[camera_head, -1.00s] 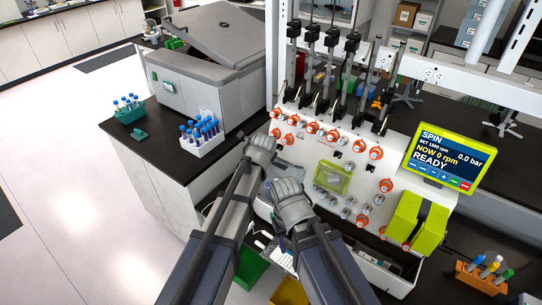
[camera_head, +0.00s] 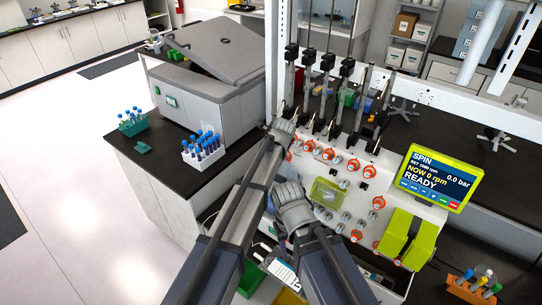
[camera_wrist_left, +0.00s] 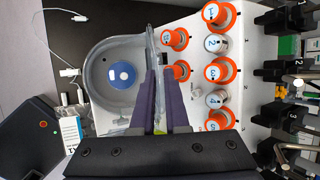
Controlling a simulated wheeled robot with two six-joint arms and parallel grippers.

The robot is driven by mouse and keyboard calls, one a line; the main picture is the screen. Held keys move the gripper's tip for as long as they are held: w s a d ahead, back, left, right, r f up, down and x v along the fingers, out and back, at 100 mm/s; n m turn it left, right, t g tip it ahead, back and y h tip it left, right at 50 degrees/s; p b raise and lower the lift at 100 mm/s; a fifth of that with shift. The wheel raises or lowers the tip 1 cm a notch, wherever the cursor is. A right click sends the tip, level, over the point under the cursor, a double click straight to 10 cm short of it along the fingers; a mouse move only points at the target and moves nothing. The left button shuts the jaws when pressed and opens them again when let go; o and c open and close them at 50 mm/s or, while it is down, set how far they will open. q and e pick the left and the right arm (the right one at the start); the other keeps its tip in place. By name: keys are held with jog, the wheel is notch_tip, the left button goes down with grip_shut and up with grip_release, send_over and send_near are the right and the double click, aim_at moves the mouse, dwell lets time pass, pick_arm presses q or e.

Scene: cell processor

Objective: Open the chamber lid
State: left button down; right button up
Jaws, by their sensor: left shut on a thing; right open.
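The chamber (camera_wrist_left: 112,92) is a round grey bowl with a blue disc (camera_wrist_left: 122,74) in its middle, seen in the left wrist view. Its clear lid (camera_wrist_left: 152,48) shows nearly edge-on at the bowl's right side, raised off the opening. My left gripper (camera_wrist_left: 157,82) is shut on the clear lid, its dark fingers pinching the lid's edge. In the head view my left gripper (camera_head: 281,130) is at the left end of the machine panel, and my arm hides the chamber. My right gripper (camera_head: 289,192) is lower, in front of the panel; its fingers are largely hidden.
Orange-ringed knobs (camera_wrist_left: 219,70) stand close right of the lid. A display (camera_head: 438,177) reads READY and 0 rpm. A grey box-shaped machine (camera_head: 215,85) and a rack of blue-capped tubes (camera_head: 203,150) stand at the left. A yellow-green frame (camera_head: 327,192) is on the panel.

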pick_arm(q)
jog(key=shift+w+d+r, duration=0.15)
jog(key=shift+w+d, duration=0.25)
jog(key=shift+w, duration=0.1)
jog(key=shift+w+d+r, duration=0.15)
jog(key=shift+w+d, duration=0.2)
jog(key=shift+w, duration=0.15)
jog(key=c, duration=0.9)
grip_release()
jog(key=shift+s, duration=0.1)
